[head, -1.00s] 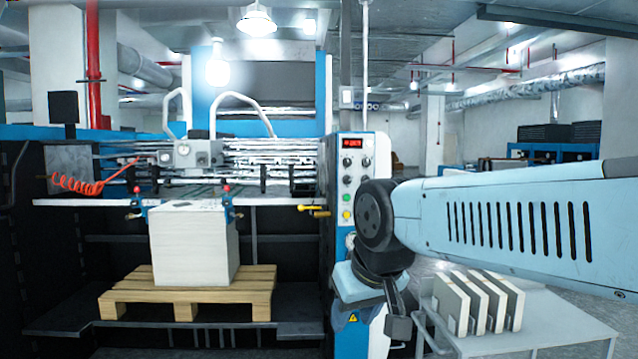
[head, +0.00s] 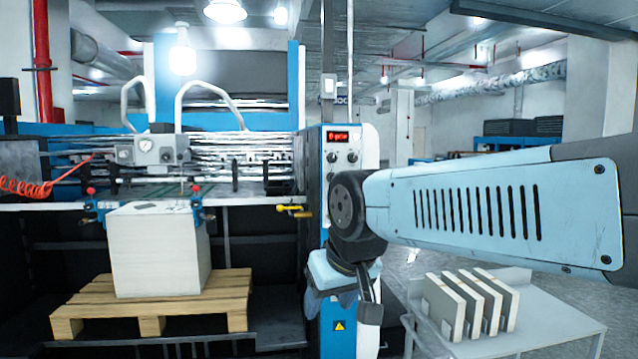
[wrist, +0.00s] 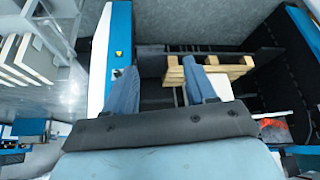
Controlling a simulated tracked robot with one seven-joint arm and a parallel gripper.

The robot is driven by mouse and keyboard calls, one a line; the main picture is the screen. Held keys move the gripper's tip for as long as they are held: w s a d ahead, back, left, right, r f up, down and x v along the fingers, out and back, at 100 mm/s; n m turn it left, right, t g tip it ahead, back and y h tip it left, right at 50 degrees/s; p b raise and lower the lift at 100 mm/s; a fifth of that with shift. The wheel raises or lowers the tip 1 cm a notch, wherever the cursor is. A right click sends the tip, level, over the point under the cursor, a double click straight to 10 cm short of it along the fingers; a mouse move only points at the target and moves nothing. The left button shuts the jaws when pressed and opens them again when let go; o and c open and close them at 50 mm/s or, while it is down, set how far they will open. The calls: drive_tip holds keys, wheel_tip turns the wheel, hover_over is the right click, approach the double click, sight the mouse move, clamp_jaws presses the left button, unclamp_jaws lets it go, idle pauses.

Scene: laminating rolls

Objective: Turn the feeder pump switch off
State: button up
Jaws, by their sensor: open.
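The control panel (head: 341,147) stands at the right end of the press, with a red display (head: 338,136) and black knobs (head: 341,158) below it. My arm hides its lower part in the head view. No label is readable, so I cannot tell which control is the feeder pump switch. My gripper (wrist: 159,65) is open and empty, its left finger close beside that part; contact cannot be told. The gripper also shows in the head view (head: 338,300), before the lower panel.
A paper stack (head: 160,250) sits on a wooden pallet (head: 150,322) at left. A yellow-handled lever (head: 294,208) sticks out left of the panel. A grey table (head: 545,325) with several upright blocks (head: 468,303) stands at right. Floor shows between panel and table.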

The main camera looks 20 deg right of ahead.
drive_tip(key=w+d+r+m+t+h, duration=0.1)
drive_tip(key=w+d+r+t, duration=0.3)
drive_tip(key=w, duration=0.7)
drive_tip(key=w+d+m+t+h, duration=0.1)
drive_tip(key=w+d+t, duration=0.2)
drive_tip(key=w+d, duration=0.5)
drive_tip(key=t+h, duration=0.3)
drive_tip(key=t, duration=0.6)
approach(333, 179)
drive_tip(key=x, duration=0.8)
drive_tip(key=shift+w+d+r, duration=0.15)
drive_tip(key=shift+w, duration=0.2)
drive_tip(key=shift+c, duration=0.5)
drive_tip(key=shift+y, duration=0.4)
drive_tip(key=c, duration=0.9)
